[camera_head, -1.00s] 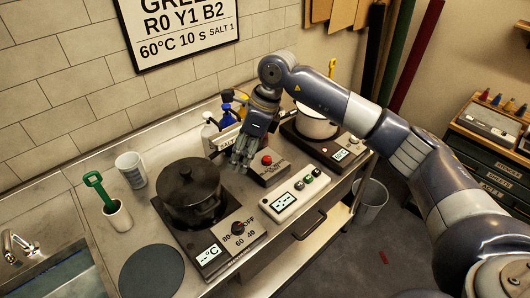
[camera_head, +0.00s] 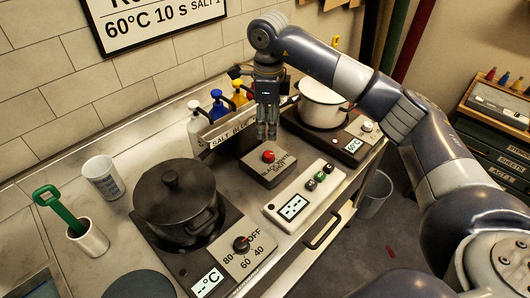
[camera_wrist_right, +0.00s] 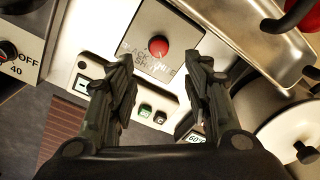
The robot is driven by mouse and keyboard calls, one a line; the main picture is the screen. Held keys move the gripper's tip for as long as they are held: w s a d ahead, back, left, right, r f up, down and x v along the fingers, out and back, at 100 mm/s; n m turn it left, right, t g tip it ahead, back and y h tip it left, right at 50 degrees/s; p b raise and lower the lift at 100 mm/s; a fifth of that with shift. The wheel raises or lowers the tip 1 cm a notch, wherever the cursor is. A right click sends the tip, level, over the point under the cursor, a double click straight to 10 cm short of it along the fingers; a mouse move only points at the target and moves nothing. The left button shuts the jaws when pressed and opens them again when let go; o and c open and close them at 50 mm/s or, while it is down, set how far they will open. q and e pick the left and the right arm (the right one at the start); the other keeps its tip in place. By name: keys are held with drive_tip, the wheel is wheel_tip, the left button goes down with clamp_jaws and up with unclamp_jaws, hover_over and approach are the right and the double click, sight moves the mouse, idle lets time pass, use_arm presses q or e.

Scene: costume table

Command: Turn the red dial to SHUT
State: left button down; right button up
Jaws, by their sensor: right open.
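The red dial (camera_head: 268,156) sits on a grey box (camera_head: 285,172) in the middle of the counter. Its lettering is partly legible and includes SHUT; the dial's setting is too small to read. In the right wrist view the red dial (camera_wrist_right: 158,46) shows ahead of the fingers, on its grey panel. My right gripper (camera_head: 266,134) points down just behind the dial, above the box's far edge, apart from the dial. In the wrist view my right gripper (camera_wrist_right: 160,85) is open with nothing between its fingers. My left gripper is not in view.
A black pot (camera_head: 176,200) stands on the left hotplate, a white pot (camera_head: 322,104) on the right one. A control box with a display (camera_head: 293,207) lies in front of the dial box.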

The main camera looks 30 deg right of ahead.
sight(269, 154)
wheel_tip(269, 154, down, 10)
drive_tip(key=p, duration=0.3)
drive_tip(key=shift+w+d+r, duration=0.15)
drive_tip(key=shift+f, duration=0.4)
drive_tip(key=shift+c, duration=0.2)
drive_tip(key=c, duration=1)
